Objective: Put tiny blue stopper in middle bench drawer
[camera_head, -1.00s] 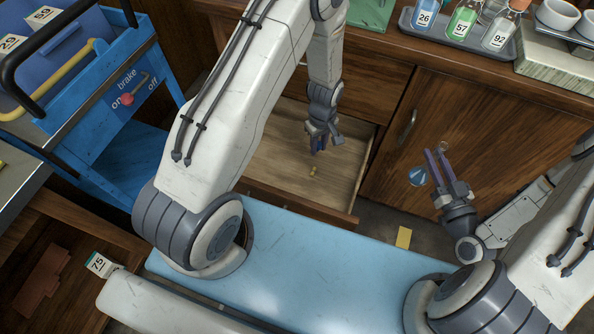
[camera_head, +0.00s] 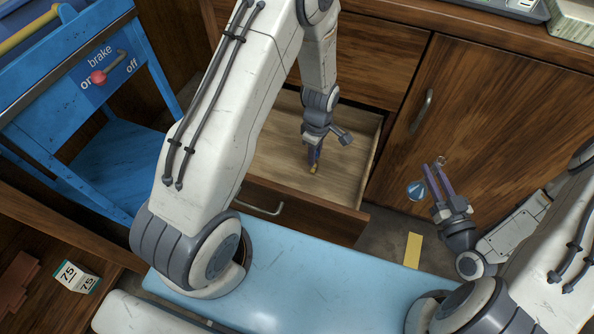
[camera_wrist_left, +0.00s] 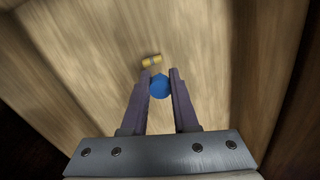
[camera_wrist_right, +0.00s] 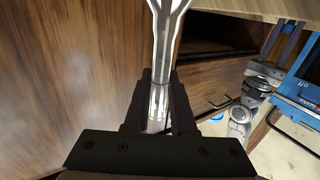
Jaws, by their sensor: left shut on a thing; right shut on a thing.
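My left gripper (camera_head: 314,158) reaches down into an open wooden bench drawer (camera_head: 272,158). It is shut on the tiny blue stopper (camera_wrist_left: 160,86), which shows between the fingertips (camera_wrist_left: 160,82) in the left wrist view. In the head view the fingers largely hide the stopper. A closed drawer front (camera_head: 375,50) sits above the open drawer. My right gripper (camera_head: 440,183) is off to the right, in front of the cabinet door. It is shut on a clear glass piece (camera_wrist_right: 160,95) with a flared end.
A cabinet door (camera_head: 480,120) stands right of the drawer. A blue cart (camera_head: 75,90) is at the left. A light blue surface (camera_head: 310,270) lies in front.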

